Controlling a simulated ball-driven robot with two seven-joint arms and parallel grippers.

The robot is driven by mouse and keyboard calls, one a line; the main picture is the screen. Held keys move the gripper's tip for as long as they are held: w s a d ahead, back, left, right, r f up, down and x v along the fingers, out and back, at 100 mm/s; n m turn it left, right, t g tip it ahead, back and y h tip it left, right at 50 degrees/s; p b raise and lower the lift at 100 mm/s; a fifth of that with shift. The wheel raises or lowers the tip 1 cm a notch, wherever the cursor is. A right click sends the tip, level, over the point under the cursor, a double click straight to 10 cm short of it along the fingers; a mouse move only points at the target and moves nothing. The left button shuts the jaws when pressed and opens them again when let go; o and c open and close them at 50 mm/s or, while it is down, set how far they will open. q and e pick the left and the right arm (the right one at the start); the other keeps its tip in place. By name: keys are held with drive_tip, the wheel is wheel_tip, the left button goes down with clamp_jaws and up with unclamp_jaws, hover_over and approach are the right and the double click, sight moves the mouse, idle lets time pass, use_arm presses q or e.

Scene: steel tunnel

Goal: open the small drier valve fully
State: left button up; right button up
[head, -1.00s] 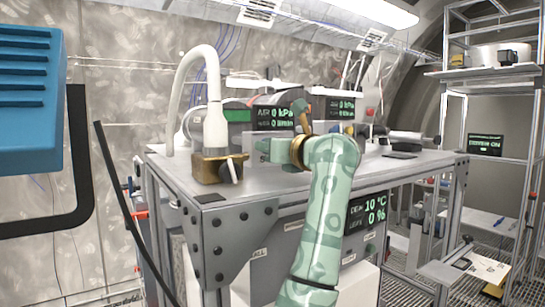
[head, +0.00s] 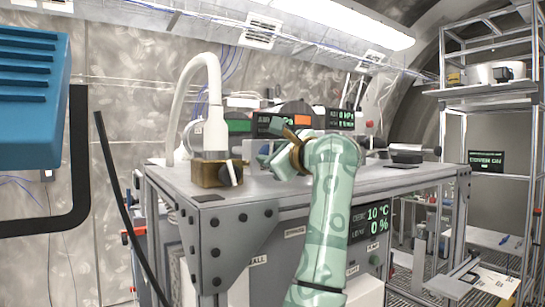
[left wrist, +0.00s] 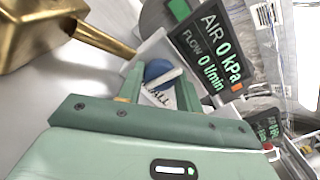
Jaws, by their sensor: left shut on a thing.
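The small drier valve shows in the left wrist view as a blue knob (left wrist: 158,70) with a pale bar across it, beside a label partly hidden and ending in "ALL". My left gripper (left wrist: 160,88) is shut on this knob, its fingers on either side. In the head view my left gripper (head: 272,160) is tilted over the bench top, right of a brass block. It hides the valve there, and how far the valve is turned cannot be told. My right gripper is not in view.
The brass block (head: 212,173) with a lever and white hose (head: 190,75) stands close left of my gripper. Displays behind read 0 kPa and 0 l/min (left wrist: 210,50); the front panel (head: 370,218) reads 10 °C, 0 %. A blue box (head: 32,95) is at far left.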

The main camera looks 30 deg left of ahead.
use_arm(q)
drive_tip(key=shift+f, duration=0.1)
idle(0.4)
drive_tip(key=o, duration=1)
drive_tip(key=shift+d, duration=0.1)
drive_tip(key=b+v, duration=0.4)
drive_tip(key=v, duration=1.2)
drive_tip(key=shift+d, duration=0.2)
